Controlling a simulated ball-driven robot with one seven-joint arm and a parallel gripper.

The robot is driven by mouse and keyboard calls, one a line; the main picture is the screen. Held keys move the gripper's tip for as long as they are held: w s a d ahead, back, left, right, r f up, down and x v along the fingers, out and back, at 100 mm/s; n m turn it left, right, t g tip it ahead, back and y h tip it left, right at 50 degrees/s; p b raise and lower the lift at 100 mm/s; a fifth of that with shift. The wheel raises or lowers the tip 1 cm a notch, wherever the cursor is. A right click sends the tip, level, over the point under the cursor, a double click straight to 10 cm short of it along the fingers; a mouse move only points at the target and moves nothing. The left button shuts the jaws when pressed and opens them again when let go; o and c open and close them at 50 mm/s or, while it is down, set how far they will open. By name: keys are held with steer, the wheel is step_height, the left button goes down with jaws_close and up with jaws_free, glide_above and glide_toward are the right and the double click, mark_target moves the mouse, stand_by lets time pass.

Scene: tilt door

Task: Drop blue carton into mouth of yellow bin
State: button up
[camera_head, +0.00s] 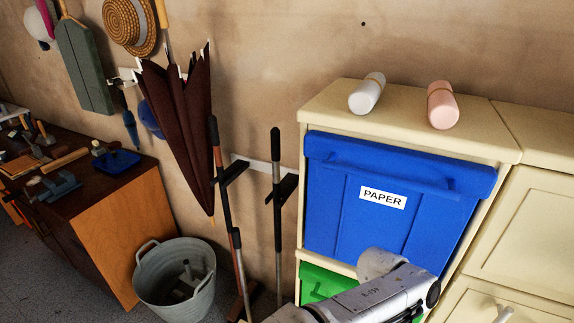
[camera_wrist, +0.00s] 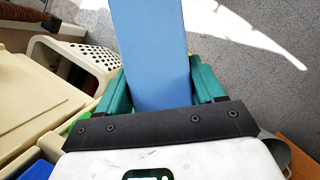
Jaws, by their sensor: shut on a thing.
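The blue carton (camera_wrist: 152,45) is a long, flat-sided block in the wrist view. It stands between the teal fingers of my gripper (camera_wrist: 160,85), which is shut on it. The carton reaches up past the top edge of that view, with grey floor behind. In the head view my arm crosses the bottom right, and neither gripper nor carton shows. I cannot make out a yellow bin in either view. A blue tilt door (camera_head: 395,228) marked PAPER is closed in a cream cabinet (camera_head: 400,115). A green door (camera_head: 325,280) below it is partly covered by my arm.
White and pink rolls (camera_head: 443,105) lie on the cabinet. Long-handled tools (camera_head: 277,210) and a grey bucket (camera_head: 175,280) stand left of it, near a wooden bench (camera_head: 125,215). A white slotted basket (camera_wrist: 85,57) is left of the carton in the wrist view.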

step_height(320, 180, down, 7)
steer(key=a+m+y+b, duration=0.1)
steer(key=a+m+b, duration=0.1)
steer(key=shift+w+f+m, duration=0.15)
steer(key=shift+w+m, duration=0.15)
steer(key=shift+w, duration=0.15)
steer(key=shift+a, duration=0.2)
stand_by(0.7)
